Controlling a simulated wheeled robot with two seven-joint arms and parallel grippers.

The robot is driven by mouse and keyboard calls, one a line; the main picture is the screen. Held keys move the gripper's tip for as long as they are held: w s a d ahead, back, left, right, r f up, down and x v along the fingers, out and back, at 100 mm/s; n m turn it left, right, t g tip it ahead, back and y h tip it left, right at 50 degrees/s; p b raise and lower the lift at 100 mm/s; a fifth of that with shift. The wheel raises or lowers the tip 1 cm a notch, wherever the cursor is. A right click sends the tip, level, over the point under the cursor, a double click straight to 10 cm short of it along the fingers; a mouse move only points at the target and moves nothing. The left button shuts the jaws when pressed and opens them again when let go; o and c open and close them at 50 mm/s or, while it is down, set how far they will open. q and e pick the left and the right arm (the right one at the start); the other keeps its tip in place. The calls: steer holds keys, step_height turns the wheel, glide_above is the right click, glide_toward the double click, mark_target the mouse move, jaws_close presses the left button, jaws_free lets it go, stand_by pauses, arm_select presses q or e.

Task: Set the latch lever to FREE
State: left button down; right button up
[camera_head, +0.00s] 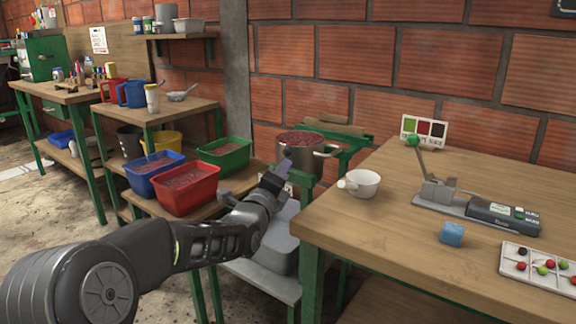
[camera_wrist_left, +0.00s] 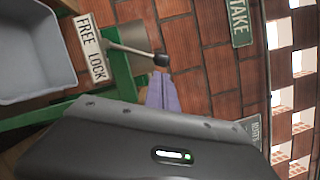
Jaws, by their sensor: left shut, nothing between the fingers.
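The latch lever (camera_wrist_left: 138,52) is a metal rod with a black knob, on a green frame beside a white plate (camera_wrist_left: 90,47) reading FREE and LOCK. The left wrist view is turned sideways, and I cannot tell for certain which word the lever stands at. My left gripper (camera_wrist_left: 162,92) is shut and empty, its purple-grey fingertips just short of the knob, with no clear contact visible. In the head view my left gripper (camera_head: 284,167) is in front of the green frame near the pot, and the lever is not distinguishable there. My right gripper is not in view.
A wooden table (camera_head: 400,240) holds a white cup (camera_head: 359,183), a blue cube (camera_head: 452,234) and a small instrument (camera_head: 480,210). A metal pot (camera_head: 318,160) of red cherries stands behind the gripper. Red (camera_head: 187,190) and green (camera_head: 225,157) bins sit left. A grey tub (camera_wrist_left: 35,50) is beside the plate.

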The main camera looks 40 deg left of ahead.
arm_select(q)
steer(key=shift+x, duration=1.65)
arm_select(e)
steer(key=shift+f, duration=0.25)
